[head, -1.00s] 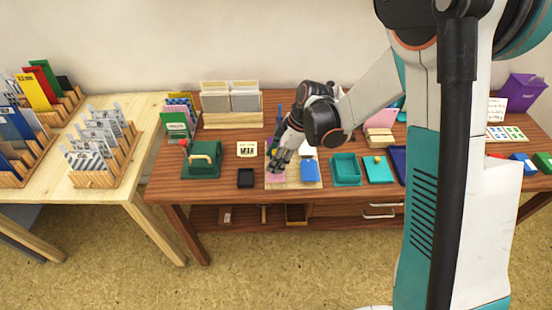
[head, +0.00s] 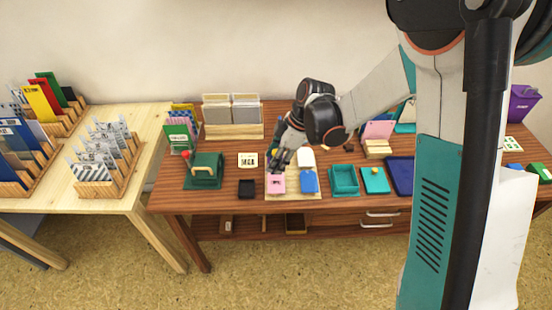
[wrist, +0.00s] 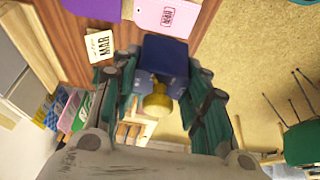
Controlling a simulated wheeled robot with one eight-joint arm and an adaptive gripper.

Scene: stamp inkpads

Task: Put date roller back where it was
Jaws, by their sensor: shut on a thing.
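The date roller appears to be the dark blue block with a yellow knob (wrist: 165,52) between my fingers in the wrist view. My gripper (head: 277,163) is shut on it, above the left part of a pale wooden board (head: 295,195). A pink card (head: 276,184) lies on the board below my gripper; it also shows in the wrist view with a printed mark (wrist: 166,17). A cream card (head: 247,160) marked MAR in the wrist view lies left of the board. In the head view my fingers mostly hide the roller.
A black pad (head: 246,188) lies left of the board, near a green stand (head: 203,171). A teal tray (head: 345,181) and a navy tray (head: 400,176) lie farther right.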

